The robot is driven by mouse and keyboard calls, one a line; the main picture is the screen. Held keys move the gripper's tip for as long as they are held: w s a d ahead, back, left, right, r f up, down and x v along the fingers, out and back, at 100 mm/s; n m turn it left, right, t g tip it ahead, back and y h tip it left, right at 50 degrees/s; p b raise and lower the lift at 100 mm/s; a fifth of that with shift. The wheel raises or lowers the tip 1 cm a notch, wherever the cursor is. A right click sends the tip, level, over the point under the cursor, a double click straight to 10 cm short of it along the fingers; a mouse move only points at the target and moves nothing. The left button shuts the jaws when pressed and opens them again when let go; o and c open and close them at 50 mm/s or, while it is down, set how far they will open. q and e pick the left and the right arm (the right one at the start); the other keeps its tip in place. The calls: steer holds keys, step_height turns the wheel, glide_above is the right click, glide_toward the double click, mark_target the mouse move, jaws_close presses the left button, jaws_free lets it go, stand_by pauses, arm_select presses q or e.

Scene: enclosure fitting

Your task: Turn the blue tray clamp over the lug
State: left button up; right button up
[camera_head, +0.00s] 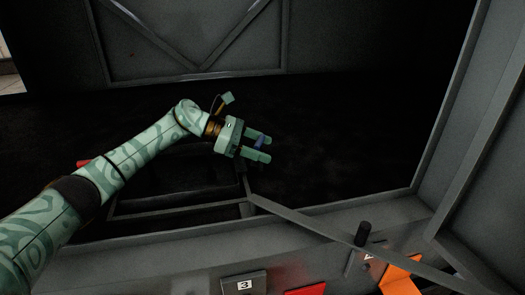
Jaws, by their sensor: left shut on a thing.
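The blue clamp (259,142) is a small dark blue piece between the fingers of my left gripper (261,147). The gripper is shut on it, and the fingers hide part of it. My left arm reaches in from the left edge over the dark enclosure. A dark frame, perhaps the tray (165,208), lies below the gripper. I cannot make out the lug in the dark. My right gripper is not in view.
Grey walls (190,40) with diagonal braces enclose the dark space. A grey bar (300,222) slants to the lower right. Along the front are a panel marked 3 (244,284), a red piece (305,290), an orange piece (402,275) and a black knob (362,232).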

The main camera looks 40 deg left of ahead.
arm_select(q)
steer(key=shift+m+g+h, duration=0.7)
steer(key=shift+m+g, duration=1)
steer(key=shift+g, duration=0.3)
steer(key=o, duration=0.9)
steer(key=shift+v, duration=3.75)
